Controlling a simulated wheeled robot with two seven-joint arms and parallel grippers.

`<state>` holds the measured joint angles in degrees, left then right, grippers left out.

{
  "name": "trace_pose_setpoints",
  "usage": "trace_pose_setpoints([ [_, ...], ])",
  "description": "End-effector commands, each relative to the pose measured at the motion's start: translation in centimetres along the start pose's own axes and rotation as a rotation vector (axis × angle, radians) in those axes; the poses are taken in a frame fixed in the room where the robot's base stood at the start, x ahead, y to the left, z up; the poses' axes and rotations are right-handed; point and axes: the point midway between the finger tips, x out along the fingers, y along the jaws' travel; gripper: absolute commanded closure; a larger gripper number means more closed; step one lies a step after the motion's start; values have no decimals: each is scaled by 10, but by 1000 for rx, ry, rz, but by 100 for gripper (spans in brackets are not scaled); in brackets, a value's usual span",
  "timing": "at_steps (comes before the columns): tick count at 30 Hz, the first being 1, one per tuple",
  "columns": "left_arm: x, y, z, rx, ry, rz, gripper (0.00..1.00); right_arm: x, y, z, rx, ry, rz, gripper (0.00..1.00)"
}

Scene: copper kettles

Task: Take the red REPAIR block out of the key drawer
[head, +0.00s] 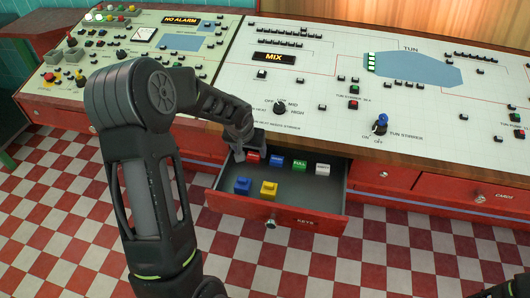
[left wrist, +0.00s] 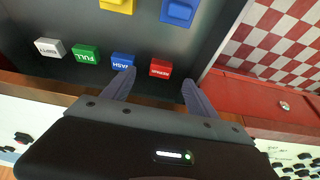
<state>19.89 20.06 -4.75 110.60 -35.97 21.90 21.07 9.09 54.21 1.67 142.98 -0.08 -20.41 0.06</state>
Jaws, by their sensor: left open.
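The red REPAIR block (head: 253,157) sits at the back of the open key drawer (head: 224,203), next to a blue block. In the left wrist view the red block (left wrist: 160,68) shows white lettering and lies between my two fingertips, slightly beyond them. My left gripper (left wrist: 157,82) is open and empty over the drawer's back edge. In the head view my left gripper (head: 244,151) is partly hidden by its own arm and partly covers the red block. Only a dark piece of my right arm shows at the bottom right corner.
In the drawer are a blue block (head: 276,160), a green FULL block (head: 299,165), a white block (head: 322,170), and in front a blue (head: 242,186) and a yellow block (head: 269,188). The console panel (head: 320,110) overhangs the drawer's back. The drawer's front right is clear.

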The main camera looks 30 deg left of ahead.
Motion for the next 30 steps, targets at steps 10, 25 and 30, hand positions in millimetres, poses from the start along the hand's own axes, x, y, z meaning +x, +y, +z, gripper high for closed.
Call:
trace_pose_setpoints([
  [10, 12, 0, 0, -1, -3, 0, 33, -1, -1, 0, 0, -1, 0, 64],
  [25, 29, 0, 0, 0, -1, 0, 33, -3, -1, 0, 0, 0, 0, 64],
  [30, 46, -1, -3, 0, -3, 0, 33, -9, -4, 0, 0, -1, 0, 64],
])
